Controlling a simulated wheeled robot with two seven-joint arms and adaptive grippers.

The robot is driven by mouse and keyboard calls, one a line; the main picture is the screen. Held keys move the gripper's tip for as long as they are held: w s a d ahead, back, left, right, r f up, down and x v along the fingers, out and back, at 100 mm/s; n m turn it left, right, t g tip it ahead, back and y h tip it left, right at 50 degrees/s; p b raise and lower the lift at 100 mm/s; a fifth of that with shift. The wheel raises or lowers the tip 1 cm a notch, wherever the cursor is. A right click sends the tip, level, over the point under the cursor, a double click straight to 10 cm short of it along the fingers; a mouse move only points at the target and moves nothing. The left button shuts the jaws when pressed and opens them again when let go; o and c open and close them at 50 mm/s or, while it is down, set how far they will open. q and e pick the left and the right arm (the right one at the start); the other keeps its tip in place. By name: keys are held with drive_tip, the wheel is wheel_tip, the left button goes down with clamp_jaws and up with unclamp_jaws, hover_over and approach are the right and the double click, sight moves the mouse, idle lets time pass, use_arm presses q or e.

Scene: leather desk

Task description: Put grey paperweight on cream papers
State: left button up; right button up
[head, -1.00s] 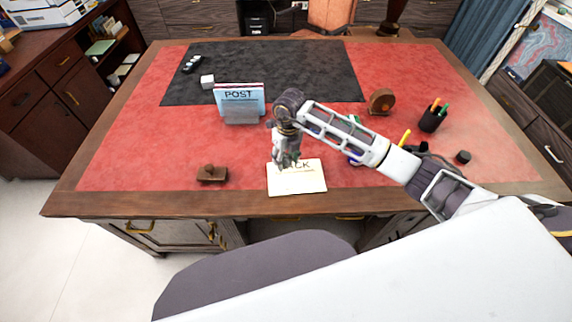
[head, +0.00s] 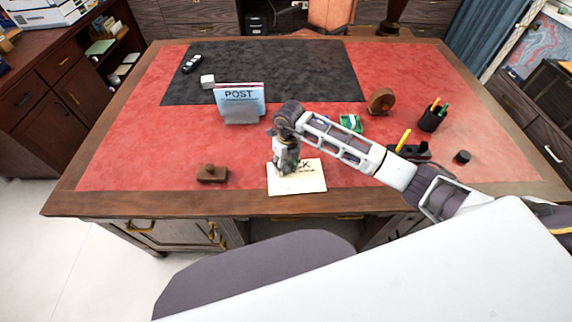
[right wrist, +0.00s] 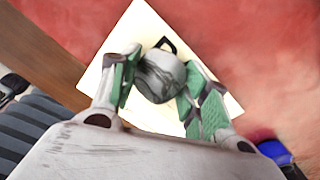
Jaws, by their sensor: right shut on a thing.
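The cream papers (head: 305,184) lie flat near the front edge of the desk, with dark lettering partly covered by my right gripper. My right gripper (head: 287,170) points down over the upper left part of the papers. In the right wrist view its green-padded fingers (right wrist: 158,88) are closed around the rounded grey paperweight (right wrist: 160,76), which has dark streaks. The paperweight is over the papers; I cannot tell whether it touches them. In the head view the paperweight is hard to make out from the gripper. My left gripper is not in view.
A brown wooden stamp (head: 212,174) sits left of the papers. A letter holder marked POST (head: 240,104) stands behind. A green-and-white item (head: 350,123), a black tray (head: 412,151) and a pen cup (head: 432,119) are to the right. The red desk front left is clear.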

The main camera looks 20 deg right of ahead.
sight(287, 162)
drive_tip(key=o, duration=1.1)
drive_tip(key=r, duration=1.2)
drive_tip(key=shift+d+r, duration=0.1)
drive_tip(key=shift+d, duration=0.15)
drive_tip(key=shift+w, duration=0.1)
